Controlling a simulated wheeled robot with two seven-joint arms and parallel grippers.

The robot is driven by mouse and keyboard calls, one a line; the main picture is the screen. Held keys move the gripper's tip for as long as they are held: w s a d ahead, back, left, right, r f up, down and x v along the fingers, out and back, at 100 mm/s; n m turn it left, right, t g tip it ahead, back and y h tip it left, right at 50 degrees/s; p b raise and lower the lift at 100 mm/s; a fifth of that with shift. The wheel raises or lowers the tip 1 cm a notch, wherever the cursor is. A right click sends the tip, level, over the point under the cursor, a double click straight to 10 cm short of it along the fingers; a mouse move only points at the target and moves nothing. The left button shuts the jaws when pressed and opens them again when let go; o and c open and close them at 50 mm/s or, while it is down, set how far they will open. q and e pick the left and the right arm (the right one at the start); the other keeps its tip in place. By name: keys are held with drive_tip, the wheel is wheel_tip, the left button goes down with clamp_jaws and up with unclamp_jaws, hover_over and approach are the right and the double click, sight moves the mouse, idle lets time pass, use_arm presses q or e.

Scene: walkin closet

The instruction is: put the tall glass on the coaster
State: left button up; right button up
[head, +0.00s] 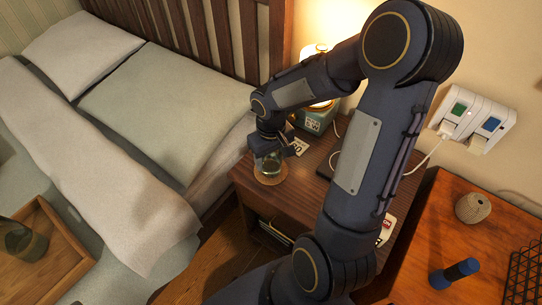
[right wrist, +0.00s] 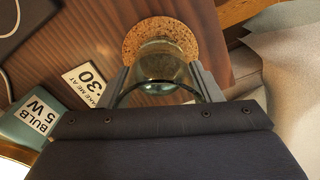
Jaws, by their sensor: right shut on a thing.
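A clear greenish glass (head: 272,165) is between the fingers of my right gripper (head: 267,158), which is shut on it. The right wrist view shows the glass (right wrist: 162,62) with a finger on each side. The round cork coaster (head: 270,180) lies on the wooden nightstand. In the right wrist view the coaster (right wrist: 134,40) shows behind the base of the glass. The glass looks upright over the coaster; I cannot tell whether its base touches the cork. My left gripper is not in view.
A "BULB 5 W" box (right wrist: 33,118) and a "WAKE ME AT" card (right wrist: 85,83) stand close to the glass. A lamp (head: 316,62) glows behind. The bed (head: 150,110) is left of the nightstand (head: 310,165).

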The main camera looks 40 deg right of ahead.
drive_tip(key=o, duration=1.1)
drive_tip(key=shift+o, duration=0.2)
drive_tip(key=shift+r+p, duration=0.3)
drive_tip(key=shift+p, duration=0.05)
wheel_tip(320, 180, up, 11)
drive_tip(key=p, duration=0.2)
drive_tip(key=s+a+r+t+y, duration=0.2)
drive_tip(key=s+a, duration=0.3)
drive_tip(key=s, duration=0.1)
drive_tip(key=s+a+r+t+y, duration=0.1)
drive_tip(key=s+a+r+t, duration=0.2)
drive_tip(key=s+a, duration=0.2)
drive_tip(key=shift+s+a+t+y, duration=0.2)
drive_tip(key=shift+s+t+y, duration=0.15)
drive_tip(key=shift+s, duration=0.8)
